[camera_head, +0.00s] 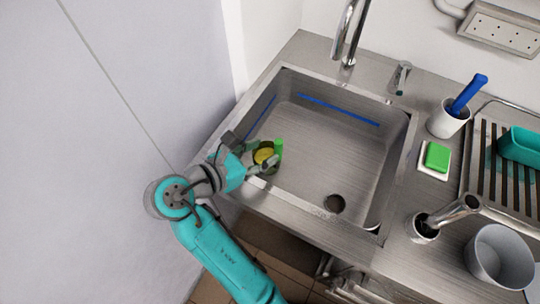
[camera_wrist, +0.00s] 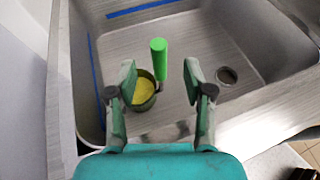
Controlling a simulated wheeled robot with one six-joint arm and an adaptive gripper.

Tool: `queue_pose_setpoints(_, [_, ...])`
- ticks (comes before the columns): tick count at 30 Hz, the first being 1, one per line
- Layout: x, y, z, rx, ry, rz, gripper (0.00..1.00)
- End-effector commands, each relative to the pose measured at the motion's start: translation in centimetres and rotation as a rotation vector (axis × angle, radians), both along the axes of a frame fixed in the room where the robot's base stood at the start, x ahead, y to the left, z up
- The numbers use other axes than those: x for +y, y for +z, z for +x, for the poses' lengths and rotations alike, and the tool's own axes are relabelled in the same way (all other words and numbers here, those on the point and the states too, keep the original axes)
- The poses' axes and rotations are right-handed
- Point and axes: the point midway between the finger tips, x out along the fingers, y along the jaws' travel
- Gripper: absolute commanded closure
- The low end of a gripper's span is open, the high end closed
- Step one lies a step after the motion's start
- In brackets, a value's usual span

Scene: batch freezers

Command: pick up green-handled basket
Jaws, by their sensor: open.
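The green-handled basket is in the left part of the sink. In the wrist view its bright green handle (camera_wrist: 159,58) stands up from the round dark basket (camera_wrist: 144,98), which has something yellow inside. In the head view the handle (camera_head: 278,148) shows beside the basket's yellow inside (camera_head: 263,155), with my gripper partly in front. My gripper (camera_head: 262,157) is open and reaches over the sink's near left rim. In the wrist view its two fingers (camera_wrist: 158,72) are apart, with the handle in the gap between them. I cannot tell whether they touch it.
The steel sink (camera_head: 320,150) has raised walls, blue strips and a drain (camera_head: 334,203). A faucet (camera_head: 350,35) stands behind it. Right of it are a cup with a blue-handled tool (camera_head: 447,120), a green sponge (camera_head: 437,157), a grey pot (camera_head: 498,258) and a rack (camera_head: 485,170).

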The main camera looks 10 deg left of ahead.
Motion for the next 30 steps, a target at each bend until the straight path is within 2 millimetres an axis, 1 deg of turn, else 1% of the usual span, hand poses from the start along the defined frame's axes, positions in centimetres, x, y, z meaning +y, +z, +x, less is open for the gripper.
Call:
queue_pose_setpoints(1, [-0.5, -0.3, 0.5, 0.000, -0.002, -0.001, 0.48])
queue_pose_setpoints(3, [-0.8, -0.5, 0.9, 0.001, -0.001, 0.000, 0.48])
queue_pose_setpoints(8, [-1.3, -0.8, 1.6, 0.000, 0.000, 0.000, 0.48])
queue_pose_setpoints(18, [-3.6, -2.4, 4.7, 0.001, -0.001, 0.000, 0.48])
queue_pose_setpoints(22, [-4.0, -2.6, 5.2, 0.000, 0.000, 0.000, 0.48])
queue_pose_setpoints(28, [-3.9, -2.6, 5.2, 0.000, 0.001, 0.000, 0.48])
queue_pose_setpoints(29, [-3.9, -2.6, 5.2, 0.000, 0.001, 0.000, 0.56])
queue_pose_setpoints(30, [-3.9, -2.6, 5.2, 0.000, 0.001, 0.000, 0.66])
